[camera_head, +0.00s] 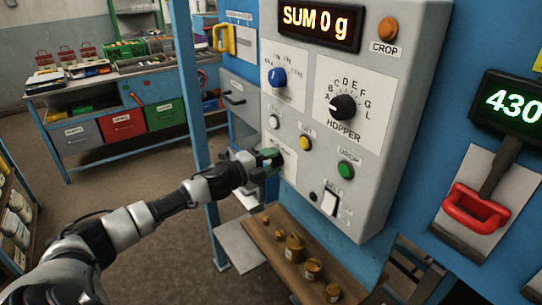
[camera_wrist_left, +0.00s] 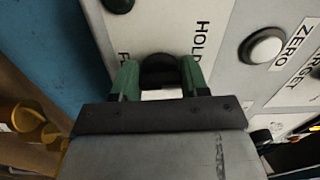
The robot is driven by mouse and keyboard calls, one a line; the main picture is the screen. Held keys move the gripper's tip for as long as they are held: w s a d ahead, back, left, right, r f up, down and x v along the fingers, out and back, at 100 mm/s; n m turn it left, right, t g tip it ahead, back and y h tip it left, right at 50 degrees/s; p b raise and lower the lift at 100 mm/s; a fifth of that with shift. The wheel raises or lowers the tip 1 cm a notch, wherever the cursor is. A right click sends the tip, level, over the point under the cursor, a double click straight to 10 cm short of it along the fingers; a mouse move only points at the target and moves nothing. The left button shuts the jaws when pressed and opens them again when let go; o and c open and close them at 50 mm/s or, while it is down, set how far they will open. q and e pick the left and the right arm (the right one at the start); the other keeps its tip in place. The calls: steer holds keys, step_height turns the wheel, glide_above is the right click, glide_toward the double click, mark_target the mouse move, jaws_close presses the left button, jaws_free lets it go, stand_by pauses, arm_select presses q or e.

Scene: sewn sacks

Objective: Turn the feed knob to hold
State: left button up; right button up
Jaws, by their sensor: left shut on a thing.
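My left gripper (camera_head: 268,160) reaches the lower left of the grey control panel (camera_head: 378,185). In the left wrist view its green fingers (camera_wrist_left: 160,78) are on both sides of a black knob (camera_wrist_left: 158,68), shut on it. The knob sits on a white plate (camera_wrist_left: 180,22) with the word HOLD to its right and a partly hidden label starting with F to its left. In the head view the gripper hides the knob. Where the knob points cannot be told. My right gripper is not in view.
The panel also bears a blue knob (camera_head: 277,77), a black hopper knob (camera_head: 342,107), a yellow button (camera_head: 305,143), a green drop button (camera_head: 346,170) and a white switch (camera_head: 330,203). Below is a wooden shelf (camera_head: 275,245) with brass weights. A red handle (camera_head: 475,208) is at right.

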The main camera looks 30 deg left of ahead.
arm_select(q)
steer(key=n+p, duration=0.2)
steer(key=n, duration=0.3)
steer(key=shift+f, duration=0.15)
steer(key=shift+p, duration=0.3)
stand_by(0.3)
steer(key=o, duration=0.9)
steer(key=shift+s, duration=0.15)
steer(key=shift+b+v, duration=2.05)
steer(key=shift+v, duration=3.25)
